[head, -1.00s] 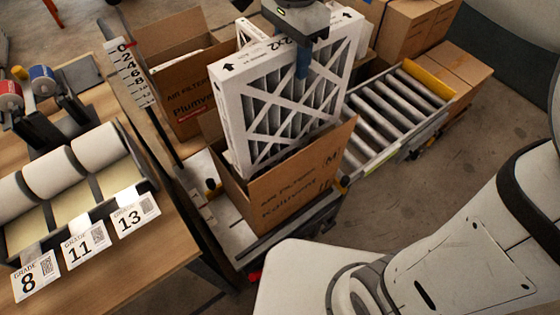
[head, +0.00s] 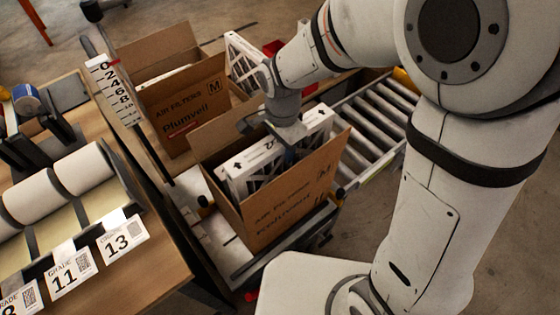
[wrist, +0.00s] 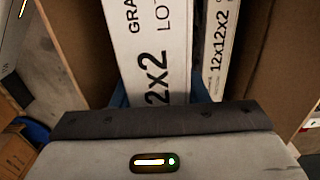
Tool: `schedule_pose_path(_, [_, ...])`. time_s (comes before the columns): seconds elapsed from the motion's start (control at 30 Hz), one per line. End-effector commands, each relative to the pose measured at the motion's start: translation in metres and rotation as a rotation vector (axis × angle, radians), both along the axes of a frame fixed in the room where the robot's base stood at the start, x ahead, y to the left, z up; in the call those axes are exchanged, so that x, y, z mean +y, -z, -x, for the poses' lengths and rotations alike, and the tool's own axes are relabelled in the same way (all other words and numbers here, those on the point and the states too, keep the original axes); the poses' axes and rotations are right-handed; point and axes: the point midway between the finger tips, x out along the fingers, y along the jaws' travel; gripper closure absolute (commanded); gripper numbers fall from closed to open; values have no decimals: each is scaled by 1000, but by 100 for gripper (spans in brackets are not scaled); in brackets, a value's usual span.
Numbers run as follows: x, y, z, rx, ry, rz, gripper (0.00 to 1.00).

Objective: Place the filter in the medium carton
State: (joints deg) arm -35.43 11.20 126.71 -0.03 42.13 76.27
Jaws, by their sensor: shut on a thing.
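The white-framed filter (head: 262,160) stands upright inside the open brown carton (head: 290,205), sunk so that only its top part shows above the front wall. The carton's front reads "Air Filters" and carries an M mark. My gripper (head: 288,153) is shut on the filter's top edge, above the carton's mouth. In the wrist view the filter's printed edge (wrist: 150,45) runs between my fingers (wrist: 160,98). A second printed filter edge (wrist: 222,45) stands beside it, with a narrow gap. The filter's lower part is hidden by the carton.
A Plumveil carton (head: 185,105), also marked M, stands open behind. Another white filter (head: 243,62) shows upright near it. A roller conveyor (head: 370,120) lies to the right. A bench with rolls and grade cards (head: 122,236) is at left, with a height scale (head: 115,90).

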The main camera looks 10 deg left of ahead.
Motion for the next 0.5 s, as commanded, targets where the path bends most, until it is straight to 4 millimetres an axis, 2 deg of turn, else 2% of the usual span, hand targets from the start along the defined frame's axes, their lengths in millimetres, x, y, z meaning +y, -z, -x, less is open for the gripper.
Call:
schedule_pose_path(0.03, [0, 11, 1, 3, 0, 2, 98])
schedule_pose_path(0.1, [0, 22, 1, 3, 0, 2, 98])
schedule_pose_path(0.27, [0, 34, 0, 1, -1, 1, 98])
schedule_pose_path(0.5, [0, 68, 1, 3, -1, 2, 98])
